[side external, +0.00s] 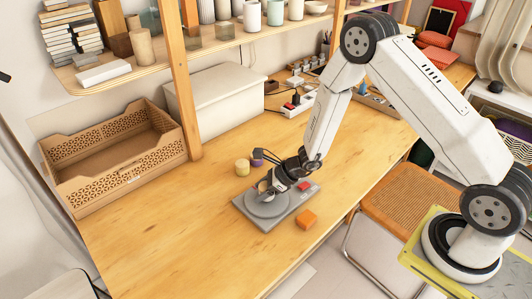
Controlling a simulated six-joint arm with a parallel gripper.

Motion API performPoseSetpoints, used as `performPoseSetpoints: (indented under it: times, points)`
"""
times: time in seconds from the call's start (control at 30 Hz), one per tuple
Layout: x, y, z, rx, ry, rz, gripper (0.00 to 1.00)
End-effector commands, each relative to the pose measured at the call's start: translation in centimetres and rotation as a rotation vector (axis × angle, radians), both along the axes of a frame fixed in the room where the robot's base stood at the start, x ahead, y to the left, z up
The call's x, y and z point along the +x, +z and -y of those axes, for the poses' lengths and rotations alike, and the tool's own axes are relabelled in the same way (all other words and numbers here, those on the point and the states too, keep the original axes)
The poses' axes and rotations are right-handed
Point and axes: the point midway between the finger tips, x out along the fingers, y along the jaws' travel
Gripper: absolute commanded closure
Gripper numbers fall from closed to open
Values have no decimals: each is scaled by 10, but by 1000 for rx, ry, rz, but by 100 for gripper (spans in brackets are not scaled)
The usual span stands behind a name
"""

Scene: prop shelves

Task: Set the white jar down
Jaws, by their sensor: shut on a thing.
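My gripper (268,184) is low over a grey flat device (246,213) with a round plate, on the wooden table. It is shut on a small pale thing (264,187), seemingly the white jar, largely hidden by the dark fingers. The pale thing is just over or on the round plate; I cannot tell whether it touches. A red block or button (305,186) is at the device's right side.
A wooden post (183,90), brown crate (110,165) and white box (225,100) stand farther back. The table's left front is clear.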

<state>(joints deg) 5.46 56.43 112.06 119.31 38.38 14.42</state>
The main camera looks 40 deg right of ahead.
Motion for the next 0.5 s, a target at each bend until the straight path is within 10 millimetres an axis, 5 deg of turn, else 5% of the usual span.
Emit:
performPoseSetpoints:
  times: [0.5]
  points:
    - [0, -8, 0, -1, 1, 0, 100]
